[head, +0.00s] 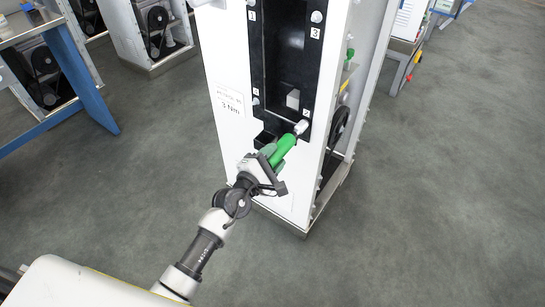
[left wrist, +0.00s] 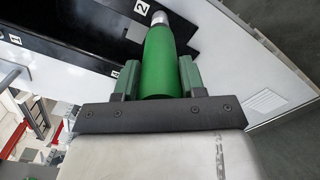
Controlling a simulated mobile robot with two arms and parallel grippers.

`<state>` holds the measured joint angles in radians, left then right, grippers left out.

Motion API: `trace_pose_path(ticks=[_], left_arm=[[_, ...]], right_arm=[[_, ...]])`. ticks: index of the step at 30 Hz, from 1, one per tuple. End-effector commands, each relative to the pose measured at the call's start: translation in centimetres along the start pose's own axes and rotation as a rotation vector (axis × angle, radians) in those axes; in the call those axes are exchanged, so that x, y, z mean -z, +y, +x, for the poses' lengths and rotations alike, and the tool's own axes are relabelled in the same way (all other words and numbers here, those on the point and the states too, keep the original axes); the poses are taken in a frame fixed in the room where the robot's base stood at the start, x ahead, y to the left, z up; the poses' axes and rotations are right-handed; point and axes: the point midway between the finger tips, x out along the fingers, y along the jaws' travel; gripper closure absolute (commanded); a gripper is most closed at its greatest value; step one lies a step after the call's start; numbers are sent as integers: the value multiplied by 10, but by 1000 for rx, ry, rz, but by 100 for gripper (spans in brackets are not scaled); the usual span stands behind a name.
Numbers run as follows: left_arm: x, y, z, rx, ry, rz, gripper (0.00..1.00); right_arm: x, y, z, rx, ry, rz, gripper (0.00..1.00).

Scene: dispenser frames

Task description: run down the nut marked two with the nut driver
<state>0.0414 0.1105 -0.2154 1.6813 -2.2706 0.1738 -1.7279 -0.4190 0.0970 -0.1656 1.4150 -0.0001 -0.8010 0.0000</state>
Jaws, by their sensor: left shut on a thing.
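My left gripper (head: 267,160) is shut on the green handle of the nut driver (head: 283,149), which points up and right at the dispenser frame's front. The driver's silver socket end (head: 300,127) is at the lower right corner of the black panel, beside the label 2 (head: 306,113). The left wrist view shows the green driver (left wrist: 160,65) between both fingers, its silver tip close to the label 2 (left wrist: 141,9). The nut marked two is hidden at the socket end; I cannot tell whether the socket is seated on it. My right gripper is out of view.
The white dispenser frame (head: 232,132) carries a "3 Nm" sign (head: 229,101). Other nuts sit by label 1 (head: 252,15) and label 3 (head: 314,33). A black wheel (head: 340,125) is on its right side. A blue-legged table (head: 86,83) stands at left. Open grey floor lies right.

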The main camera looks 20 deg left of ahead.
Motion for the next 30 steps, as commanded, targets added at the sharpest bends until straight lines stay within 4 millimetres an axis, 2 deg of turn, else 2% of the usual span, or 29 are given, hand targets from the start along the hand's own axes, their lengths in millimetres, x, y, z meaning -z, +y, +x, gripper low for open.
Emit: trace_pose_path(ticks=[20,30], left_arm=[[-1,2,1,-4,-1,1,88],[-1,2,2,-5,-2,1,88]], right_arm=[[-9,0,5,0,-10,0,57],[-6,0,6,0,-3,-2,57]])
